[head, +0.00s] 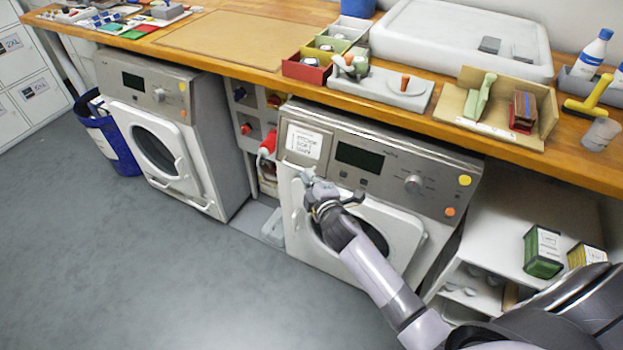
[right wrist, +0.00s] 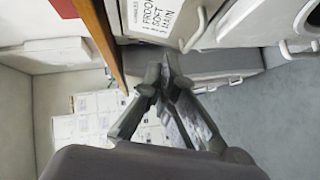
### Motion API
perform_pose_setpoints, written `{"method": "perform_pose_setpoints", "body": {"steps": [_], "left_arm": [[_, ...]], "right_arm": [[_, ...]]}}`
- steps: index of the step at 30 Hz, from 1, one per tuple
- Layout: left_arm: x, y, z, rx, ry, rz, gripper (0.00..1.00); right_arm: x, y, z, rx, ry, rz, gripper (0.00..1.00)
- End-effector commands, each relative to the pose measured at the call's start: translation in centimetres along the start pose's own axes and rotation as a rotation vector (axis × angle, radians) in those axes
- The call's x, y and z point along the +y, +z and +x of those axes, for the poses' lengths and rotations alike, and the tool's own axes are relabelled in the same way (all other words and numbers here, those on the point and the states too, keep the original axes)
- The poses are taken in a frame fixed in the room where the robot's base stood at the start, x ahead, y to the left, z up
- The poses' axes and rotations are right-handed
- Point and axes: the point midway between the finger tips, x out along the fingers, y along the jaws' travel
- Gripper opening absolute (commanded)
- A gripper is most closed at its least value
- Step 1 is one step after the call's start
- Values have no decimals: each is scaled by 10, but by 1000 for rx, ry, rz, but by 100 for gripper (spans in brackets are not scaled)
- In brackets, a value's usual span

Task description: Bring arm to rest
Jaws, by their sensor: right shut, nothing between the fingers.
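My right arm reaches in from the lower right in the head view. Its gripper (head: 316,186) is in front of the right washing machine (head: 410,165), near the machine's door and labelled drawer panel (head: 304,143). In the right wrist view the gripper's fingers (right wrist: 163,82) are closed together with nothing between them. The labelled panel (right wrist: 165,18) shows just beyond them there. I cannot tell from these views whether the fingers touch the machine. My left gripper is in neither view.
A second washing machine (head: 170,130) stands to the left, beside a blue bin (head: 110,140). The wooden counter (head: 225,68) above carries small boxes, a grey tray (head: 381,92) and bottles. An open shelf (head: 510,232) holds tins at right. The floor (head: 170,265) in front is clear.

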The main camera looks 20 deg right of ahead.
Motion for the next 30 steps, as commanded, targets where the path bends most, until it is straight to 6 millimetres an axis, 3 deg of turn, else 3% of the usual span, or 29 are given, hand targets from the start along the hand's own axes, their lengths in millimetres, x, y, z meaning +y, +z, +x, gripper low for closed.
{"method": "perform_pose_setpoints", "body": {"steps": [3,10,14,17,19,23,26,30], "left_arm": [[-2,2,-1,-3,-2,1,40],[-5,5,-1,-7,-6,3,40],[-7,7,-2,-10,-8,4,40],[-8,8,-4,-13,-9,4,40],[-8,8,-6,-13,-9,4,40],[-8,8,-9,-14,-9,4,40],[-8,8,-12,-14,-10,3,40],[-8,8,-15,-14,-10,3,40]], "right_arm": [[0,0,-11,-1,0,-1,0],[-2,1,-16,-2,-4,1,0],[-32,7,-18,-13,-63,39,0],[-87,20,-26,-38,-168,116,0],[-136,31,-38,-70,-261,188,0],[-228,54,-75,-152,-431,330,0],[-292,71,-114,-234,-551,435,0],[-372,94,-182,-370,-700,578,0]]}}
